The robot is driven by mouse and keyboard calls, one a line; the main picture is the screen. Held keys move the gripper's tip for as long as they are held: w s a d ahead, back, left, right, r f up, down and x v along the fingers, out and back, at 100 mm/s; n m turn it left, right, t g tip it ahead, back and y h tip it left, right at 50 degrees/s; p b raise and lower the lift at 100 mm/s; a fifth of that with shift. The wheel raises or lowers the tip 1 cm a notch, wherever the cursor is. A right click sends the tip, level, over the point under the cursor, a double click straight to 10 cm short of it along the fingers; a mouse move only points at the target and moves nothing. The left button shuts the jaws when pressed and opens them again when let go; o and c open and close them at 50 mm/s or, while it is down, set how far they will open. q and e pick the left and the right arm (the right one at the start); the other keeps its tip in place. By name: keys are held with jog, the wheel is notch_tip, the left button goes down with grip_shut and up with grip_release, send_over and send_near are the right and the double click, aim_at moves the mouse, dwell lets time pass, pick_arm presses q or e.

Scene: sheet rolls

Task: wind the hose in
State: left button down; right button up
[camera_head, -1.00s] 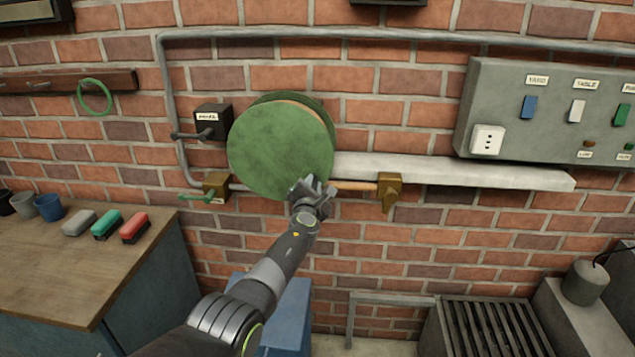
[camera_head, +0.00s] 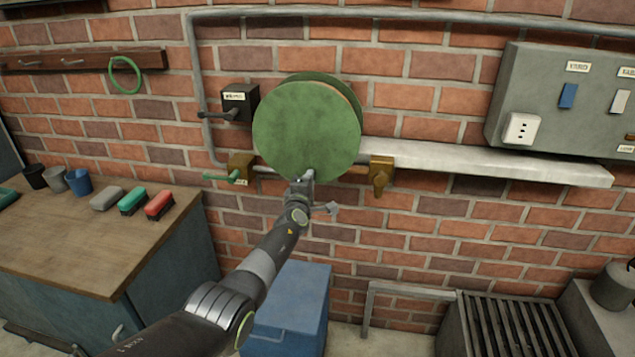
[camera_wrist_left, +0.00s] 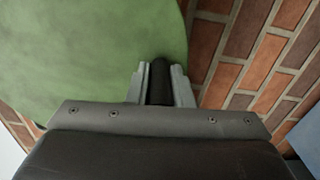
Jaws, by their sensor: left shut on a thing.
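The hose reel (camera_head: 305,125) is a large green disc on the brick wall, with a second green flange behind it. A thin tan edge shows between the flanges at upper right. A short tan-brown piece, likely hose (camera_head: 352,169), shows between the reel and a brass guide (camera_head: 381,172) on its right. My left gripper (camera_head: 302,182) is at the reel's bottom edge. In the left wrist view it (camera_wrist_left: 161,85) is shut on a black ribbed handle (camera_wrist_left: 160,78) in front of the green disc (camera_wrist_left: 95,60). My right gripper is out of view.
A black labelled box with a lever (camera_head: 237,105) and a brass valve with a green handle (camera_head: 240,168) are left of the reel. A white ledge (camera_head: 480,162) runs right. A workbench (camera_head: 90,240) stands left and a blue box (camera_head: 295,300) below.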

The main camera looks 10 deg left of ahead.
pick_arm(q)
jog(key=shift+a+f, duration=0.2)
jog(key=shift+a, duration=0.75)
jog(key=c, duration=1.3)
grip_release()
jog(key=shift+a, duration=0.15)
jog(key=shift+r, duration=0.15)
jog(key=s+p, duration=1.1)
jog(key=s, duration=0.6)
jog(key=shift+s+a+p, duration=0.15)
jog(key=shift+a+p, duration=0.1)
jog(key=shift+p, duration=0.1)
